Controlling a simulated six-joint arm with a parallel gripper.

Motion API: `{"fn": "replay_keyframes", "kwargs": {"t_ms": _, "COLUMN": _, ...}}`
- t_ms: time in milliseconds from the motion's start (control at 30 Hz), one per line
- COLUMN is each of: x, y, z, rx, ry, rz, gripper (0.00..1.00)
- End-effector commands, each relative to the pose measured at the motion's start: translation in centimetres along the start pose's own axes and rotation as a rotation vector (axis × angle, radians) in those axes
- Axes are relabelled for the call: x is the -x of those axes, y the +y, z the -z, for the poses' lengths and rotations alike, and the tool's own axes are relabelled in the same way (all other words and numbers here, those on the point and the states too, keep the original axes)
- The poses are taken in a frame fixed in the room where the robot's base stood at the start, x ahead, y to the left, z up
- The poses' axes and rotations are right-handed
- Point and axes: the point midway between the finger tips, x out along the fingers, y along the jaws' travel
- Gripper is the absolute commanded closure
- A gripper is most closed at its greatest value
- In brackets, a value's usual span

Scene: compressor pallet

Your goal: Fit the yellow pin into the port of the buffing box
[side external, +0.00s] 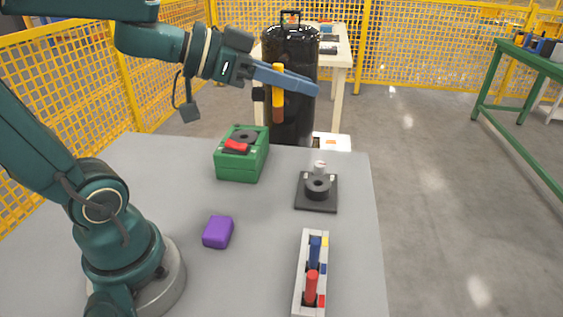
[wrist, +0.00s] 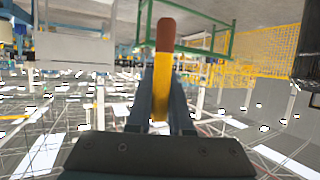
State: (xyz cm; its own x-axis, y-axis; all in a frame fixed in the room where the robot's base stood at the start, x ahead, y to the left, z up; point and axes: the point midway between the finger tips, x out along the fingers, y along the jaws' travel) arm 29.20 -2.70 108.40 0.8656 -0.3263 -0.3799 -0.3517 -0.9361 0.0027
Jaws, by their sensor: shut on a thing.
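My gripper (side external: 300,84) is shut on the yellow pin (side external: 278,107), holding it raised above the far side of the table. The pin hangs about upright in the side view, with a yellow upper part and an orange-brown lower end. In the wrist view the pin (wrist: 161,88) stands between the fingers (wrist: 161,112), its brown end pointing away. The green box (side external: 240,165), probably the buffing box, sits on the table below and left of the pin, with a black ring and a red piece on top. I cannot make out its port clearly.
A dark plate (side external: 301,203) with a black ring stands right of the green box. A pale rack (side external: 298,297) holds a blue pin (side external: 315,249) and a red pin (side external: 311,287). A purple block (side external: 218,232) lies nearer my base. A black tank (side external: 291,50) stands behind the table.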

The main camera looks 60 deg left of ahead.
Motion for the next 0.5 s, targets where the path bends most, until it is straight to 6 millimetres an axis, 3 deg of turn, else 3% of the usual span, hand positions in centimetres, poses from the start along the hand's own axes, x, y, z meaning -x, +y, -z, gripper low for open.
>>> {"fn": "replay_keyframes", "kwargs": {"t_ms": 200, "x": -2.0, "y": 4.5, "z": -0.3, "rx": -0.019, "ry": 0.001, "rz": -0.080, "gripper": 1.00}}
{"fn": "replay_keyframes", "kwargs": {"t_ms": 500, "x": -3.5, "y": 8.3, "z": -1.5, "rx": 0.012, "ry": 0.003, "rz": -0.048, "gripper": 1.00}}
